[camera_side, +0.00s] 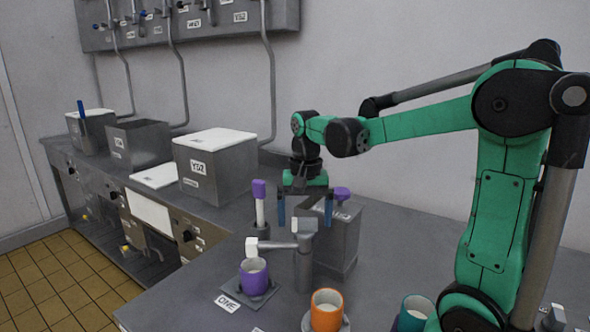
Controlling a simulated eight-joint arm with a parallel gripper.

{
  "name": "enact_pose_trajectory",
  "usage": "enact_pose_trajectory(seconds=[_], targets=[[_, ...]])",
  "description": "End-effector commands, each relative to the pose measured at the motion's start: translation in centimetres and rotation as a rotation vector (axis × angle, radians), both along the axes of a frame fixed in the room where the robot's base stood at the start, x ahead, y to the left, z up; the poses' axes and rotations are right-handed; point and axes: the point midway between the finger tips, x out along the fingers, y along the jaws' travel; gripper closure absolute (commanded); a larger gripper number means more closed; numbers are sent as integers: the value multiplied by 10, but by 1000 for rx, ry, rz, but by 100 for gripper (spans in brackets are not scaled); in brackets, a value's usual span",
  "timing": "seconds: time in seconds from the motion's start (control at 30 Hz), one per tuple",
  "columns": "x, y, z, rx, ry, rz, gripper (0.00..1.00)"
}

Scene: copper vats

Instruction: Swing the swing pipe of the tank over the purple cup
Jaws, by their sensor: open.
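The swing pipe (303,265) is a grey upright post with a horizontal arm to the left, ending in a white tip (252,246). In the picture the tip shows just above the purple cup (254,278); I cannot tell whether it is exactly over the opening. The purple cup stands upright on a small grey plate by a label reading "ONE". The grey tank (343,240) stands behind and right of the post. My gripper (304,214) points down, open, its fingers above the post's top. Whether they touch the pipe is unclear.
An orange cup (326,311) and a teal cup (414,313) stand to the right along the front. A purple-topped tool (259,200) stands upright left of my gripper. The counter right of the tank is clear.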

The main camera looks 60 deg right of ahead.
Motion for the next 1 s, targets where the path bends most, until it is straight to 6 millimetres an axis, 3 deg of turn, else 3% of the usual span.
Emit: enact_pose_trajectory(seconds=[0.4,0.83,1.0], targets=[[0,0,47,0,0,-1,5],[-1,3,51,-4,-10,16,5],[-3,32,42,-56,-127,224,5]])
